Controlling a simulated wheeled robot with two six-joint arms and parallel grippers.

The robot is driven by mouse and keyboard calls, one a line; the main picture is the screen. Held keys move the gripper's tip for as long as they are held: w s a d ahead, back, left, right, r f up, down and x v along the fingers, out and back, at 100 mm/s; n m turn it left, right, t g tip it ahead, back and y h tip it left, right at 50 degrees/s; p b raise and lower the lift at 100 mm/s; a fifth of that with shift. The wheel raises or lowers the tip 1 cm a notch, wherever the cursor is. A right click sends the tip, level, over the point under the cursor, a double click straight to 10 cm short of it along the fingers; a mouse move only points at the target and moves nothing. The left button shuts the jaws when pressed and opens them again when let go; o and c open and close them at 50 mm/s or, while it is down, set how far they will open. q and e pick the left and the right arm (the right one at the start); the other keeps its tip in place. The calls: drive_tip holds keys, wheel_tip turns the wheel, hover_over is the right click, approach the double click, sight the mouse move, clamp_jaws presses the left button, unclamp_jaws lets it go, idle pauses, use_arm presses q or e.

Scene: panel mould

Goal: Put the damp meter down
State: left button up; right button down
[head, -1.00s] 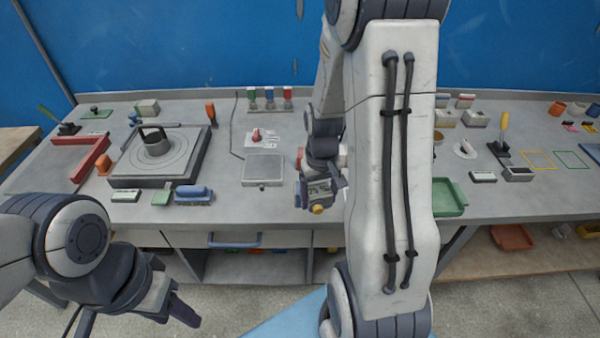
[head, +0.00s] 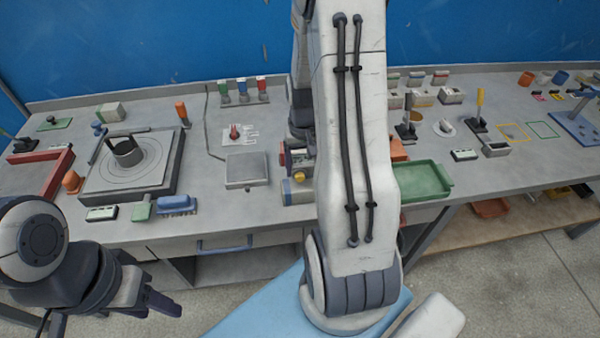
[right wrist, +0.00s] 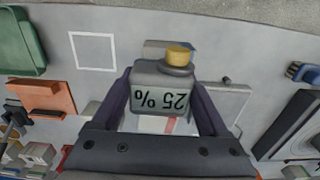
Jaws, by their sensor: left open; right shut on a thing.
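The damp meter (right wrist: 160,93) is a grey box with a "25 %" display, upside down in the right wrist view, and a yellow knob (right wrist: 178,55). My right gripper (right wrist: 160,76) is shut on it, with a dark finger on each side. In the head view the meter's yellow knob (head: 299,177) shows just left of my right arm, which hides most of that gripper. Whether the meter touches the bench cannot be told. A white square outline (right wrist: 93,68) lies on the bench beside the meter. My left gripper (head: 150,300) is open and empty, in front of the bench.
A grey square plate (head: 246,168) lies left of the meter. A green tray (head: 424,181) and an orange block (right wrist: 41,97) are on the other side. The bench around the white outline looks clear.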

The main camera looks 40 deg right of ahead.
sight(300, 184)
drive_tip(key=shift+w+a+f, duration=0.15)
drive_tip(key=shift+w+f, duration=0.05)
drive_tip(key=shift+w, duration=0.2)
drive_tip(key=shift+f, duration=0.2)
wheel_tip(300, 184, down, 3)
drive_tip(key=shift+f+p, duration=0.15)
drive_tip(key=shift+p, duration=0.35)
drive_tip(key=shift+f, duration=0.2)
drive_tip(key=shift+f, duration=0.2)
unclamp_jaws()
